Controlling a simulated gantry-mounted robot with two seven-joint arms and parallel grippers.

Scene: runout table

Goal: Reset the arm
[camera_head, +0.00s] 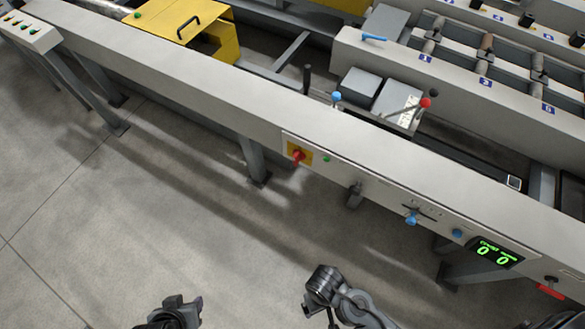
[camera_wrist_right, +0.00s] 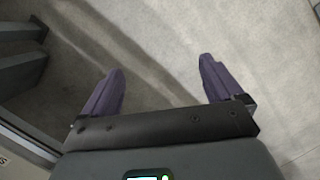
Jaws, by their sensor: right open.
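My right gripper (camera_wrist_right: 160,78) is open and empty in the right wrist view, with its two dark fingers spread wide over bare concrete floor. In the head view my right arm (camera_head: 345,300) comes in at the bottom centre, in front of the runout table (camera_head: 215,104) and apart from it. My left gripper (camera_head: 180,308) shows at the bottom left of the head view, over the floor. Its finger gap is not clear. A lever with a red knob (camera_head: 426,103) and one with a blue knob (camera_head: 336,97) stand by grey boxes on the table.
A yellow cover (camera_head: 180,22) stands at the back left. The floor in front is clear.

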